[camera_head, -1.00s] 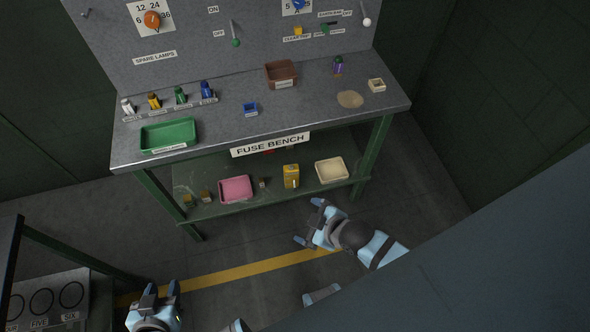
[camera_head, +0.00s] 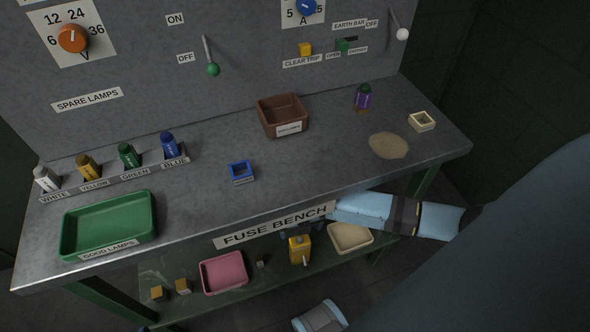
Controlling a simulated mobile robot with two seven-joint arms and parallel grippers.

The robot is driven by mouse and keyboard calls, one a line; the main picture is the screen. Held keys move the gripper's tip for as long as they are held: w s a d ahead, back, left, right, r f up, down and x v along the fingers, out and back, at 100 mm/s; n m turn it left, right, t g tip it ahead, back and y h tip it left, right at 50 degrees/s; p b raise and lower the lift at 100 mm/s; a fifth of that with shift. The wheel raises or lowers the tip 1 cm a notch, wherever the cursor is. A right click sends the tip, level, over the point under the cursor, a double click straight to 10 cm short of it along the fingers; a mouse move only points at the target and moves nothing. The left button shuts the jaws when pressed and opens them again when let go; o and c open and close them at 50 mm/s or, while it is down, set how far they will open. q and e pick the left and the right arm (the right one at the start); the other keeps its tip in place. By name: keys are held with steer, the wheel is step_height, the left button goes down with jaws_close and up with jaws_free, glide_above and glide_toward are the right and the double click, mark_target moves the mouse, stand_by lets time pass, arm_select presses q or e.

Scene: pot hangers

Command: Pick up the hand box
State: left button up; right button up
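No label in view reads "hand box". A yellow box (camera_head: 300,251) with a small pale lever on its front stands on the lower shelf, under the fuse bench sign, and may be it. My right arm reaches in from the right under the bench top. My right gripper (camera_head: 317,228) is mostly hidden behind the bench's front edge and sign, close to the top of the yellow box. I cannot see whether its fingers are open or touch the box. My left gripper is not clearly in view.
The lower shelf (camera_head: 205,309) also holds a pink tray (camera_head: 223,273), a cream tray (camera_head: 350,238) and small blocks. The bench top (camera_head: 300,180) overhangs it, carrying a green tray (camera_head: 108,224), brown box (camera_head: 283,115), blue box (camera_head: 241,172) and several lamps.

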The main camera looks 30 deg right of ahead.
mark_target(300, 241)
step_height(300, 241, down, 6)
steer(key=shift+s+f+b, duration=0.15)
steer(key=shift+f+b, duration=0.05)
steer(key=shift+b, duration=0.7)
steer(key=shift+f, duration=0.55)
step_height(300, 241, down, 4)
steer(key=shift+r+b, duration=0.1)
steer(key=shift+b, duration=0.8)
steer(key=shift+f, duration=0.65)
arm_select(q)
steer(key=r, duration=0.1)
steer(key=w+d+r+t+h, duration=0.1)
steer(key=w+d+r+t, duration=0.1)
steer(key=r, duration=0.1)
steer(key=shift+d+h, duration=0.25)
steer(key=shift+h, duration=0.05)
arm_select(e)
steer(key=shift+c, duration=0.5)
steer(key=c, duration=1)
